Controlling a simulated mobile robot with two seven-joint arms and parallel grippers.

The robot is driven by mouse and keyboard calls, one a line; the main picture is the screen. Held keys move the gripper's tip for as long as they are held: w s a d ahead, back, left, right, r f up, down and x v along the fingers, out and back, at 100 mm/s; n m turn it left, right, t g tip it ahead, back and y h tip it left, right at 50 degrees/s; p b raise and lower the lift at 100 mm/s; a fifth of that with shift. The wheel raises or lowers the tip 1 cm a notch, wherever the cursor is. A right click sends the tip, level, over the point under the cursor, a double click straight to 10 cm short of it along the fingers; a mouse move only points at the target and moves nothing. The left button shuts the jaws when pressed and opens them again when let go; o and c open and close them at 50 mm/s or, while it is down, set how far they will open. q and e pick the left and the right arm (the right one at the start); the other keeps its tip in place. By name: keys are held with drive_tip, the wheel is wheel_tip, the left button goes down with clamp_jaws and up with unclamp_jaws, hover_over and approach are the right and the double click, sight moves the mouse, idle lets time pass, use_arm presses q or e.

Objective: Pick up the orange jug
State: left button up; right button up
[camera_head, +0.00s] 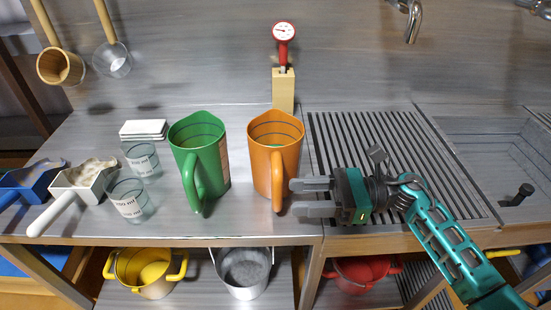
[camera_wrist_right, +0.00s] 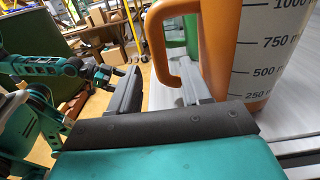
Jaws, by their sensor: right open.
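The orange jug (camera_head: 262,150) stands upright on the metal counter, its handle (camera_head: 277,181) facing the front. In the right wrist view the jug (camera_wrist_right: 222,50) shows a white measuring scale, and its handle (camera_wrist_right: 160,45) is close beyond the fingers. My right gripper (camera_head: 298,197) is open and empty, its fingers pointing left just right of the handle. In the right wrist view the fingers (camera_wrist_right: 155,88) are spread apart; I cannot tell whether either touches the handle. My left gripper (camera_wrist_right: 108,79) shows small at the left of the right wrist view; its jaw state is unclear.
A green jug (camera_head: 205,150) stands just left of the orange one. Clear beakers (camera_head: 130,198) and scoops (camera_head: 80,180) are farther left. A red-topped thermometer (camera_head: 284,50) in a wooden block stands behind. A slotted drainboard (camera_head: 390,150) and sink (camera_head: 500,160) lie right.

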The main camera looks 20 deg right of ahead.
sight(277, 196)
drive_tip(key=p+x, duration=0.1)
drive_tip(key=x, duration=0.3)
drive_tip(key=shift+a, duration=0.25)
drive_tip(key=shift+w+a, duration=0.15)
drive_tip(key=shift+a, duration=0.25)
use_arm(q)
drive_tip(key=shift+w+r, duration=0.15)
drive_tip(key=shift+r, duration=0.7)
use_arm(e)
clamp_jaws()
use_arm(q)
drive_tip(key=shift+w, duration=0.1)
